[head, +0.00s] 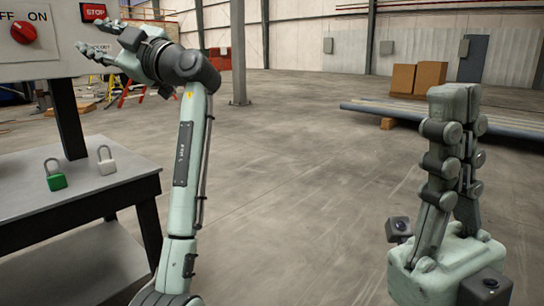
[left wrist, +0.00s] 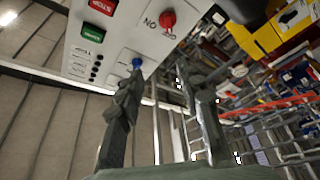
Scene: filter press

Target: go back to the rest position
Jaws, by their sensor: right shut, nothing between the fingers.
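My left gripper (head: 92,36) is raised at the upper left of the head view, beside the control panel (head: 50,62). Its fingers are apart with nothing between them. In the left wrist view the two fingers of my left gripper (left wrist: 160,82) are also spread and empty, with the panel (left wrist: 110,48) behind them. Whether a finger touches the panel I cannot tell. My right gripper (head: 456,92) points upward at the right of the head view. Its fingers are together and hold nothing.
The panel has a red OFF/ON knob (head: 24,32) and a red STOP sign (head: 93,13). A post (head: 238,55) and pipes (head: 425,112) are behind. The middle floor is clear.

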